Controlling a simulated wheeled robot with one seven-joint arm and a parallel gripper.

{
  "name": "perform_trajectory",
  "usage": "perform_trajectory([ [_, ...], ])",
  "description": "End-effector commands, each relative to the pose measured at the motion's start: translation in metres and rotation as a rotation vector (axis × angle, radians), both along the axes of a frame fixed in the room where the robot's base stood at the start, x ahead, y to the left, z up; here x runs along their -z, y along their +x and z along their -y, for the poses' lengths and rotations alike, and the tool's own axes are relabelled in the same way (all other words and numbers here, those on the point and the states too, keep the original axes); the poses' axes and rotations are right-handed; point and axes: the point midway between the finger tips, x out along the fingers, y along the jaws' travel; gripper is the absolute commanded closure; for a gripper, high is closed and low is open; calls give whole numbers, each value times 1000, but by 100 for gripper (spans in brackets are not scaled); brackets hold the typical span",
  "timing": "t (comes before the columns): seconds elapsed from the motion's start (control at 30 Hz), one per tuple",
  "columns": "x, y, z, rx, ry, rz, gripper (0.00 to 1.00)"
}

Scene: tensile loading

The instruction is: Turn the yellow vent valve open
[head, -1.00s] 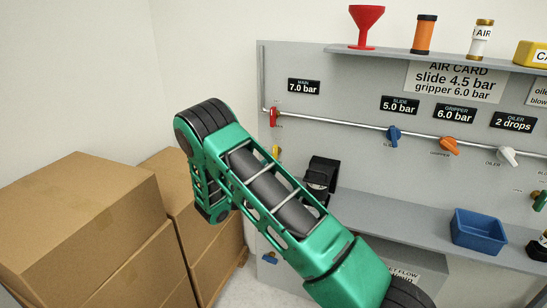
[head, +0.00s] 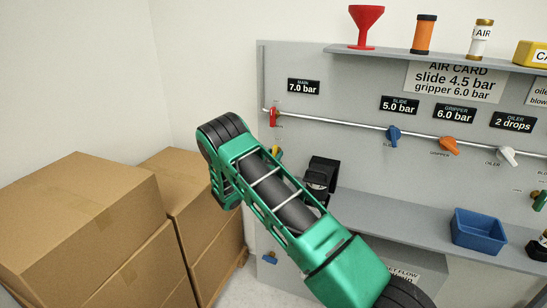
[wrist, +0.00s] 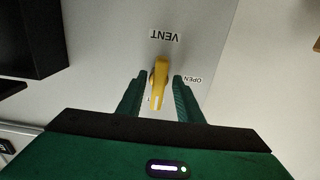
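The yellow vent valve (wrist: 159,80) sits on the grey panel under an upside-down VENT label (wrist: 164,35) in the wrist view. Its handle, with a white mark at its end, points toward my palm. An OPEN label (wrist: 193,79) is right of it. My gripper (wrist: 160,76) is open, one green finger on each side of the handle, with gaps visible on both sides. In the head view the valve (head: 275,152) shows small beside my green arm. My fingers are hidden there.
A red valve (head: 273,117) sits above the yellow one on the pipe, with blue (head: 394,136) and orange (head: 449,147) valves to the right. A black device (head: 321,177) is close right of my arm. Cardboard boxes (head: 85,220) stand at left.

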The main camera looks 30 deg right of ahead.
Motion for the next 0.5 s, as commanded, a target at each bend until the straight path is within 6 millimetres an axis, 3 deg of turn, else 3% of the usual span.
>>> perform_trajectory([
  [0.37, 0, 4, 5, 0, 0, 0, 67],
  [0.4, 0, 4, 5, 0, 0, 0, 70],
  [0.5, 0, 4, 5, 0, 1, -1, 94],
])
